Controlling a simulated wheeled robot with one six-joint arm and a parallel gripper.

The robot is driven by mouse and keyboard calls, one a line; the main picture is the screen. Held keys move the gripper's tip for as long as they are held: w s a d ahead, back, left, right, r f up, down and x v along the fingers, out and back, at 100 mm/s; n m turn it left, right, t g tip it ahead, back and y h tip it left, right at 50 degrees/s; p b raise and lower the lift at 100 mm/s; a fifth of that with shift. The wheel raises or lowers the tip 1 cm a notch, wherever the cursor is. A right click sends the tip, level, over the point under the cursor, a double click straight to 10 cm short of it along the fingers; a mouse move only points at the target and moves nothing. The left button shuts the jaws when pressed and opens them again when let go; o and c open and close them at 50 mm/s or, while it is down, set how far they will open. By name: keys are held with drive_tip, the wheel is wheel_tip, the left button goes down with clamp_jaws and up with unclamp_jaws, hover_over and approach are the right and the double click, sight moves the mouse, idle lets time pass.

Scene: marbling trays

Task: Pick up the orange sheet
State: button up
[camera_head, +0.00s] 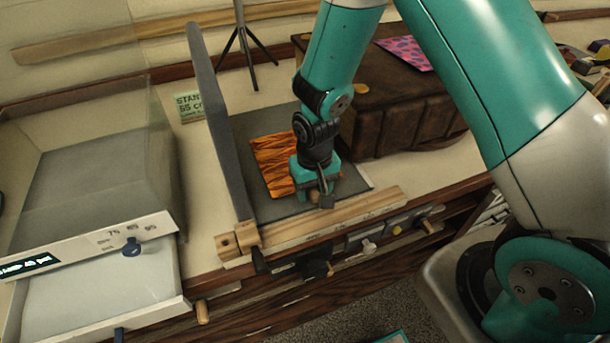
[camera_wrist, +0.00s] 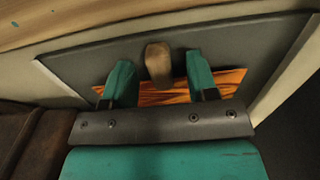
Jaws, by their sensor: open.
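The orange sheet (camera_head: 270,163), streaked with dark lines, lies flat on a dark grey board in the head view. My gripper (camera_head: 325,198) is low over the board, at the sheet's right side, and hides part of it. In the wrist view the fingers of my gripper (camera_wrist: 158,68) are apart. A strip of the orange sheet (camera_wrist: 150,97) shows behind them. A brown wooden knob (camera_wrist: 158,63) stands between the fingertips in that view; I cannot tell whether they touch it.
The dark board (camera_head: 285,209) has a long grey arm (camera_head: 220,120) along its left and a wooden rail (camera_head: 325,228) in front. A brown leather case (camera_head: 390,115) with a pink spotted sheet (camera_head: 408,54) stands close on the right. A clear-sided box (camera_head: 95,165) stands left.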

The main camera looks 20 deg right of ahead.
drive_tip(key=shift+f, duration=0.5)
drive_tip(key=shift+c, duration=0.2)
clamp_jaws()
